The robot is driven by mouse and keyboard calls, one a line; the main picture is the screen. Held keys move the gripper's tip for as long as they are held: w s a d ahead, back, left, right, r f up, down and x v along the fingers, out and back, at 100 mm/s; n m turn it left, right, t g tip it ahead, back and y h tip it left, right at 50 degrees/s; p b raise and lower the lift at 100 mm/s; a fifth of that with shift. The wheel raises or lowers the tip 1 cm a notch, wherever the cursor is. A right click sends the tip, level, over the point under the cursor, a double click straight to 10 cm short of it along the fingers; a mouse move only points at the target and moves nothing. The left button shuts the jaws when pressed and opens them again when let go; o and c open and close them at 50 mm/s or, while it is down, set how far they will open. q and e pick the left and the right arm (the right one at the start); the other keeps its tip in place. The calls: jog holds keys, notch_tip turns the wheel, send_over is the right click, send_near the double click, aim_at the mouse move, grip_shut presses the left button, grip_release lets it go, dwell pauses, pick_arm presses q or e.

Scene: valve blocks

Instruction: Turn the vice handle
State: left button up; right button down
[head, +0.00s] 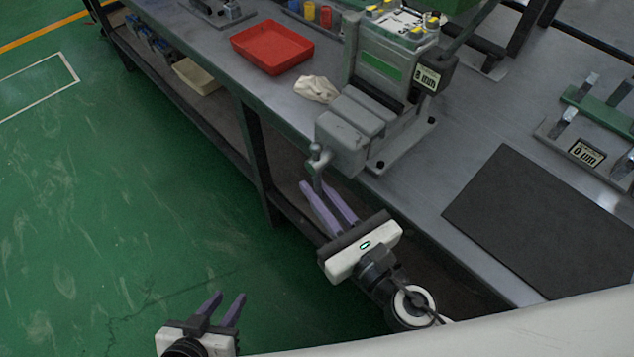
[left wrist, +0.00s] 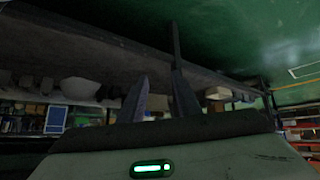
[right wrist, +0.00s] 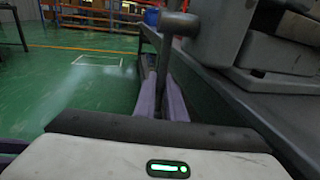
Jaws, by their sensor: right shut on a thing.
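The grey vice (head: 345,135) is at the front edge of the bench. Its handle (head: 317,170) is a thin metal bar hanging from a round knob on the vice's near face. My right gripper (head: 327,190) is shut on the lower part of the handle. In the right wrist view the handle (right wrist: 164,62) runs down between the purple fingers (right wrist: 162,98), which hide its lower end. My left gripper (head: 224,303) is open and empty, low over the green floor. Its two fingers stand apart in the left wrist view (left wrist: 160,95).
A red tray (head: 272,46) and a crumpled white cloth (head: 316,89) lie on the bench left of the vice. A black mat (head: 540,215) lies to its right, near a green-topped fixture (head: 600,112). The bench edge is close to my right gripper. The floor at left is clear.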

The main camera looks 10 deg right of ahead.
jog(key=shift+s+d+r+n+g+h+p, duration=0.2)
jog(key=shift+s+d+g+h+p, duration=0.55)
jog(key=shift+p, duration=1.3)
jog(key=shift+s+d+r+n+g+h+p, duration=0.15)
jog(key=shift+s+r+g+h+p, duration=0.2)
jog(key=shift+g+p, duration=1.2)
jog(key=shift+s+d+r+n+g+h+p, duration=0.15)
jog(key=shift+s+d+r+g+h+p, duration=0.3)
jog(key=shift+p, duration=2.05)
jog(key=shift+s+a+f, duration=0.1)
jog(key=shift+s+f, duration=0.1)
